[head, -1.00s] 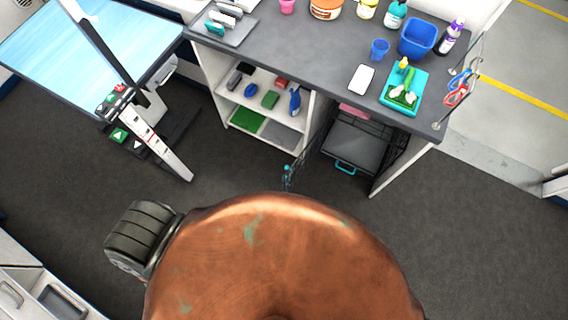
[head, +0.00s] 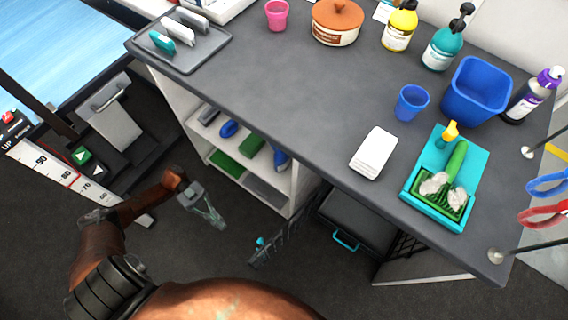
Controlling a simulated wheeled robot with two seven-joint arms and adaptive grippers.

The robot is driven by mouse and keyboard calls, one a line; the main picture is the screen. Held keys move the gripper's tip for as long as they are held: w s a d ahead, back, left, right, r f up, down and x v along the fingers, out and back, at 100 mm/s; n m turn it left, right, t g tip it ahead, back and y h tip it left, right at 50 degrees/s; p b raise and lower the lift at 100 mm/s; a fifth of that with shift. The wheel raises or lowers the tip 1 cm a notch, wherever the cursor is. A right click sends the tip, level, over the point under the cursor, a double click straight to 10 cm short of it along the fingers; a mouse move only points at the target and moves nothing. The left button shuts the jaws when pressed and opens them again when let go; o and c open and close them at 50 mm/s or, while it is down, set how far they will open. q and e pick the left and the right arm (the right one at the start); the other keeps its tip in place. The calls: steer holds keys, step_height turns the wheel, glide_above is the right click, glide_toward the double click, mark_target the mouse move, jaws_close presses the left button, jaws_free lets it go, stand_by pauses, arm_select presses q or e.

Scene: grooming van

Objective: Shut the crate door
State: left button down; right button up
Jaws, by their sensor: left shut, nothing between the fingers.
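The crate (head: 403,247) is a dark wire one under the counter, partly hidden by the counter top. Its wire door (head: 277,246) stands open, swung out to the front left of the crate and seen nearly edge-on. A teal latch (head: 260,242) is at the door's free end. Inside is a dark tray or pad, and a teal handle (head: 345,241) shows low at the crate's front. My left gripper (head: 217,221) is shut and empty, in front of the shelf and to the left of the door, apart from it. My right gripper is out of view.
The grey counter (head: 290,85) overhangs the crate and carries bottles, a blue bin (head: 476,90), a teal tray (head: 412,200) and white towels (head: 373,153). A white shelf unit (head: 297,190) stands left of the crate. Dark floor (head: 195,265) is clear before the door.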

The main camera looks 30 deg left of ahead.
arm_select(q)
steer(key=s+d+b, duration=0.1)
steer(key=s+d, duration=0.2)
steer(key=d, duration=1)
steer(key=shift+d+r+g+b, duration=0.2)
steer(key=shift+d+g+b, duration=0.1)
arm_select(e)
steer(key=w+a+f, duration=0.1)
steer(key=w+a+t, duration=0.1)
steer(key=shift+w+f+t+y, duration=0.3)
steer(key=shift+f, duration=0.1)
arm_select(q)
steer(key=shift+s, duration=0.1)
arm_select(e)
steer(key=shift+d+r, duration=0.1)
